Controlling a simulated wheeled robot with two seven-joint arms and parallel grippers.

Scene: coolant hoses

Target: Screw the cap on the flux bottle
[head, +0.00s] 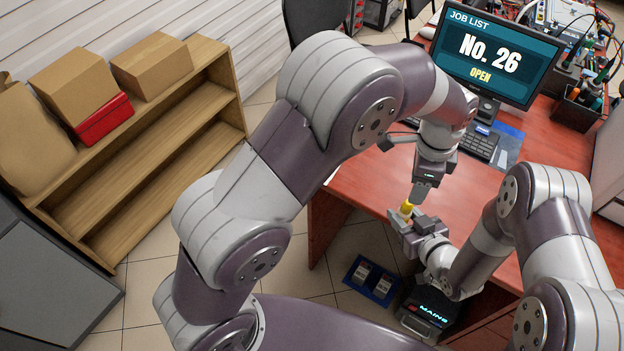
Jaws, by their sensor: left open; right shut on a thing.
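A small yellow piece (406,209), which looks like the cap or top of the flux bottle, shows between my two grippers near the front edge of the red-brown desk. My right gripper (400,225) is shut on the bottle below it; its fingers hide most of the bottle's body. My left gripper (415,198) is open and points down from above, with its fingertips right by the yellow piece. I cannot tell whether they touch it, or whether the cap is seated on the thread.
The desk (375,185) holds a monitor (495,55), a keyboard (480,142) and a black tool holder (577,108). A blue tray (372,280) and a black device marked MAINS (428,312) are below the grippers. A wooden shelf (150,140) with boxes stands left.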

